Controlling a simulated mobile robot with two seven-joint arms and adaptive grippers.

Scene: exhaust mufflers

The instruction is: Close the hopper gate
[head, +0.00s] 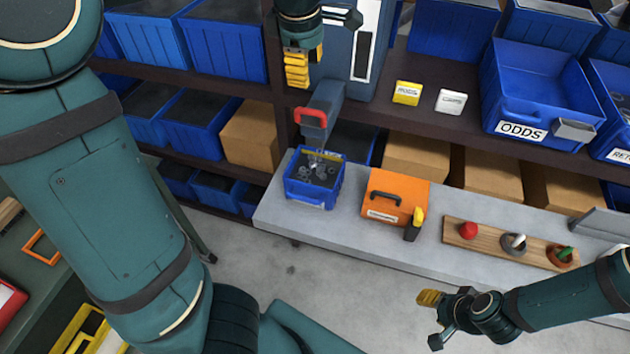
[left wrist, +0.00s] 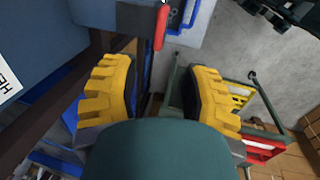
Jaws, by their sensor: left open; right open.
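The hopper (head: 368,45) is a blue-grey box with a white gauge strip, standing on the dark shelf. Its chute (head: 325,100) slopes down toward the viewer and carries a red gate handle (head: 311,115). The handle also shows at the top of the left wrist view (left wrist: 160,27). Below the chute, a blue bin (head: 313,195) holds loose metal parts. I cannot tell how far the gate is open. My left gripper (head: 298,68) is above the handle in the picture, apart from it, open and empty. My right gripper (head: 434,318) is open and empty, far from the hopper.
An orange box (head: 395,195) and a wooden board with pegs (head: 510,242) stand on the grey bench (head: 360,245). Yellow and white labelled blocks (head: 407,93) sit on the shelf, near the blue ODDS bin (head: 545,75).

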